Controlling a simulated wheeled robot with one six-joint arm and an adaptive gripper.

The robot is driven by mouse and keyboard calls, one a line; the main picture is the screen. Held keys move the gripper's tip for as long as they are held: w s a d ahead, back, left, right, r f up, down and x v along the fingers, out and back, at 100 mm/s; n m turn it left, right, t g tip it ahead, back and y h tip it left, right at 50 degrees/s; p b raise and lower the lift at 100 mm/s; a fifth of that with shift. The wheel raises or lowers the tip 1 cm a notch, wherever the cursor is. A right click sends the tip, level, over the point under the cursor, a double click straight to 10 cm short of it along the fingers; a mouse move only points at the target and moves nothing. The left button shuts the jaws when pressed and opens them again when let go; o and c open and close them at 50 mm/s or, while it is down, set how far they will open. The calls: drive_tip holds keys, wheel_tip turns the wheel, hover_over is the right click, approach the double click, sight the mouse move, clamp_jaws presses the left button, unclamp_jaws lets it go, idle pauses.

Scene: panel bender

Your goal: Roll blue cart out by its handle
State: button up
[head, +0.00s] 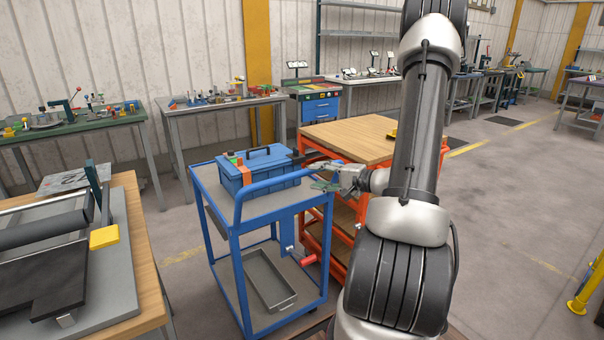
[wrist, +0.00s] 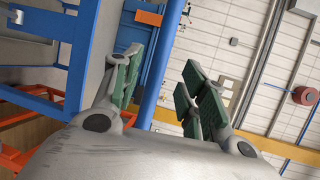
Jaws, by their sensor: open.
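The blue cart (head: 243,265) stands left of centre in the head view, with a grey top shelf and a lower shelf. Its handle (head: 268,185) is a blue bar along the near edge of the top. My gripper (head: 322,176) is at the right end of the handle. In the wrist view the blue handle bar (wrist: 164,62) runs between the two green-padded fingers of my gripper (wrist: 160,85). The fingers are open, with visible gaps beside the bar. How deep the bar sits between them I cannot tell.
A blue toolbox (head: 262,168) sits on the cart and a grey tray (head: 268,278) lies on its lower shelf. An orange cart with a wooden top (head: 358,138) stands close at its right. A wooden bench (head: 150,268) is at the left. Open floor (head: 500,220) lies right.

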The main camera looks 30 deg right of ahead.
sight(304, 174)
drive_tip(key=x, duration=0.7)
drive_tip(key=shift+a, duration=0.1)
clamp_jaws()
